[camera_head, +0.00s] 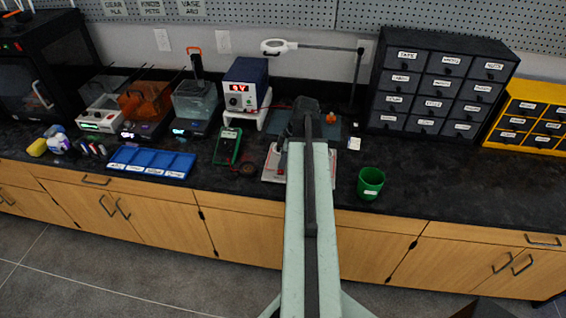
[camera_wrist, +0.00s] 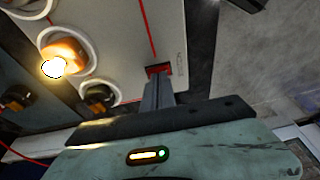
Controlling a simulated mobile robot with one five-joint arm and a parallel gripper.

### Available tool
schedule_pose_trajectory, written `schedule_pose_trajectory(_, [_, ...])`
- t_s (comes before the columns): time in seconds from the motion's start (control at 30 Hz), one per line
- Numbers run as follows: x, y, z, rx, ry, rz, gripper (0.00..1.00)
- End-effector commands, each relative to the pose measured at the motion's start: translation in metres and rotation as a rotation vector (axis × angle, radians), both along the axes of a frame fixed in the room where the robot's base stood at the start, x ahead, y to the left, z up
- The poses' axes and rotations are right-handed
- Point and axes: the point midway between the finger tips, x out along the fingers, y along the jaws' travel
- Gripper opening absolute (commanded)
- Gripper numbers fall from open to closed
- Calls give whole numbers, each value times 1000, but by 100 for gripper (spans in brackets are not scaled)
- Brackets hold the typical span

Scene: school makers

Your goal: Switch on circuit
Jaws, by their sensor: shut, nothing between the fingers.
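The circuit board (camera_wrist: 120,40) is a pale panel with a printed red line and round white-rimmed mounts. A bulb (camera_wrist: 54,66) in an orange holder on it glows bright yellow-white. A small red switch (camera_wrist: 157,70) sits on the board right at the tip of my gripper (camera_wrist: 158,80). My gripper is shut with nothing in it. Its fingers partly cover the switch; I cannot tell if they touch it or which way it is set. In the head view the board (camera_head: 271,166) is mostly hidden behind my arm, and my fingertips are hidden too.
A power supply (camera_head: 245,84) with a red display stands behind the board. A multimeter (camera_head: 227,147) and blue tray (camera_head: 151,162) lie left. A green cup (camera_head: 370,183) stands right. Dark drawers (camera_head: 440,85) and a magnifier lamp (camera_head: 310,47) stand behind.

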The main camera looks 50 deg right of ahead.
Motion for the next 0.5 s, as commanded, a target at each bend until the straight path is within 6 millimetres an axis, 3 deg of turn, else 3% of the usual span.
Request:
schedule_pose_trajectory(0.23, [-1, 5, 47, 0, 0, 3, 0])
schedule_pose_trajectory(0.5, [-24, 5, 108, -1, 0, -1, 0])
